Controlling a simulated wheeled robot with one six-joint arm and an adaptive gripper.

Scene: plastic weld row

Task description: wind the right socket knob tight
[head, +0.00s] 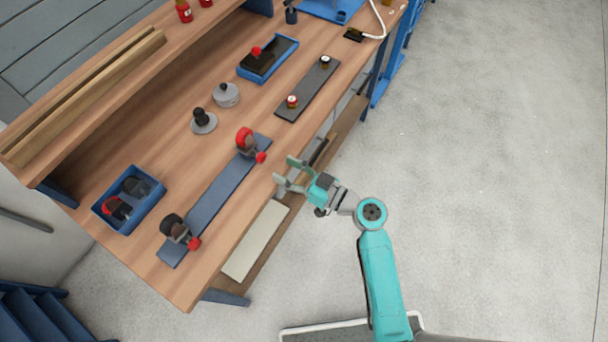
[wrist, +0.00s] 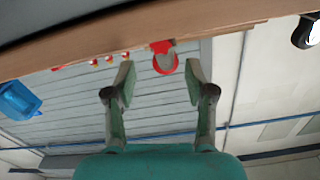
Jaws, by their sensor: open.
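Two sockets stand on a blue-grey strip (head: 212,200) along the bench's front edge. The right socket (head: 244,138) has a red round body, with a small red knob (head: 261,157) facing the front edge. The left socket (head: 172,226) is dark and has a similar red knob (head: 194,243). My gripper (head: 287,171) is open and empty, beyond the bench edge, apart from the right knob and to its right. In the wrist view, a red ring-shaped part (wrist: 163,58), apparently of the right socket, shows between the fingers. I cannot tell how tight the knob is.
A blue bin (head: 128,202) holds parts at the left. Grey round pieces (head: 227,95) stand behind the strip. A dark strip with two small knobs (head: 308,88) and a blue tray (head: 267,60) lie farther right. The floor beside the bench is clear.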

